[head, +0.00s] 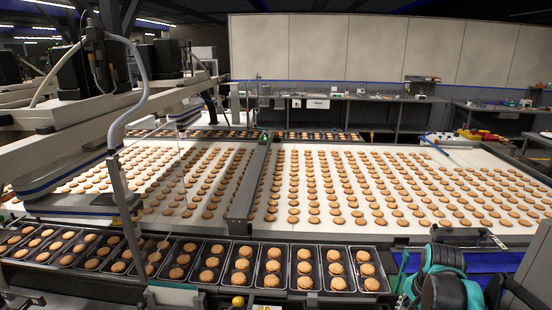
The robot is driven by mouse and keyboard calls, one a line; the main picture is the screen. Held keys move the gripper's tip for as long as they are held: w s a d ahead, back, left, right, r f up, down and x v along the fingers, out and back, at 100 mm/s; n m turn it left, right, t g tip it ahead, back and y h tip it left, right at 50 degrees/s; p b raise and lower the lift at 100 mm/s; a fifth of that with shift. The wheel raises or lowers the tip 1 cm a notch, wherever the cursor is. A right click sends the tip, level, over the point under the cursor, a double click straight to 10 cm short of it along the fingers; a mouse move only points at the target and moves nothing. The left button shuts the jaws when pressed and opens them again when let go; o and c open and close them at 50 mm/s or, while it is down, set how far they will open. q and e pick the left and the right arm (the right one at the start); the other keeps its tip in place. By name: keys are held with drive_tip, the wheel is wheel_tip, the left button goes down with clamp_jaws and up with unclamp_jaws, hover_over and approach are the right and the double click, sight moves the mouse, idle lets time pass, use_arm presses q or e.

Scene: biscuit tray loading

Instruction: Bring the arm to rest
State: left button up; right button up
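My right arm (443,275), black with green bands, is folded at the bottom right corner, in front of the blue belt. Its links overlap there, and I cannot make out the fingers of my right gripper or whether they are open. Nothing held shows at this arm. My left arm and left gripper are not in view. A row of black trays (255,279) runs along the front from the left to the middle, with round biscuits standing in columns in their compartments. The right arm is to the right of the last tray, apart from it.
A wide white conveyor (420,228) carries many rows of biscuits behind the trays. A grey beam (250,180) crosses it. A blue belt (500,262) lies at the right front. A gantry machine (80,130) stands at the left. Workbenches (375,97) line the back wall.

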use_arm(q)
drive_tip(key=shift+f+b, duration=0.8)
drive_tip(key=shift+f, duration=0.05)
use_arm(e)
drive_tip(key=s+a+f+n+t, duration=0.1)
drive_tip(key=s+a+n+t, duration=0.1)
drive_tip(key=s+a+n, duration=0.3)
drive_tip(key=s+a+f+n+t, duration=0.1)
drive_tip(key=s+a+n+t, duration=0.2)
drive_tip(key=s+a+n, duration=0.3)
drive_tip(key=a+n, duration=0.3)
drive_tip(key=a, duration=0.4)
drive_tip(key=shift+s+a+f+y, duration=0.15)
drive_tip(key=shift+s+f+y, duration=0.1)
drive_tip(key=shift+f+y, duration=0.15)
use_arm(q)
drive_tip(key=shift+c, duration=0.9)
use_arm(e)
drive_tip(key=shift+c, duration=1.2)
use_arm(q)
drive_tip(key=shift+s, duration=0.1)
use_arm(e)
drive_tip(key=shift+s, duration=0.1)
